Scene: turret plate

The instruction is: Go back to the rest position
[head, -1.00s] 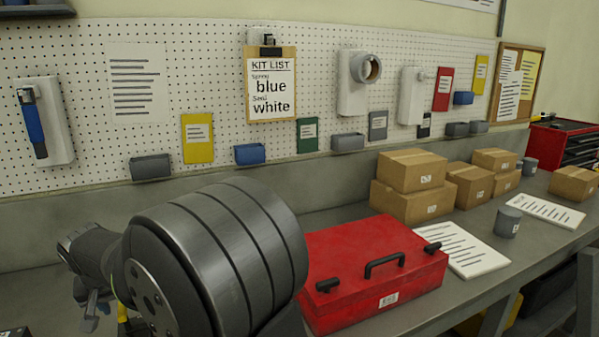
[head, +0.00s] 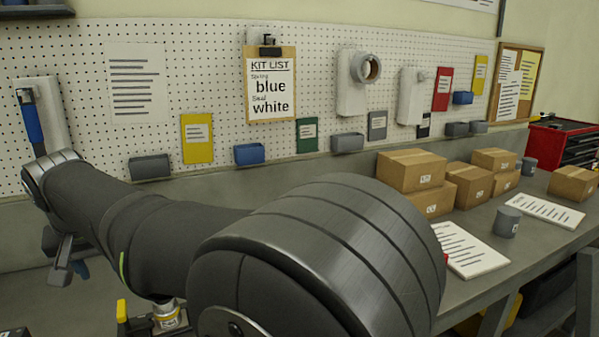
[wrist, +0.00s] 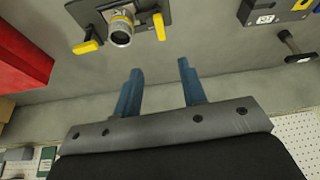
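My gripper shows in the wrist view (wrist: 160,66) with its two blue fingers apart and nothing between them. It is above the bench, apart from the dark turret plate (wrist: 160,32). In the head view the cylinder (head: 168,316) and a yellow handle (head: 122,311) show at lower left, below my arm. A blue finger shows there at far left, while most of the gripper is hidden behind the wrist.
A red toolbox (wrist: 22,55) is at the left of the wrist view; my arm covers most of it in the head view. A black T-shaped handle (wrist: 296,46) lies at right. Cardboard boxes (head: 412,170) stand on the bench. The pegboard (head: 215,80) holds a kit list (head: 270,88).

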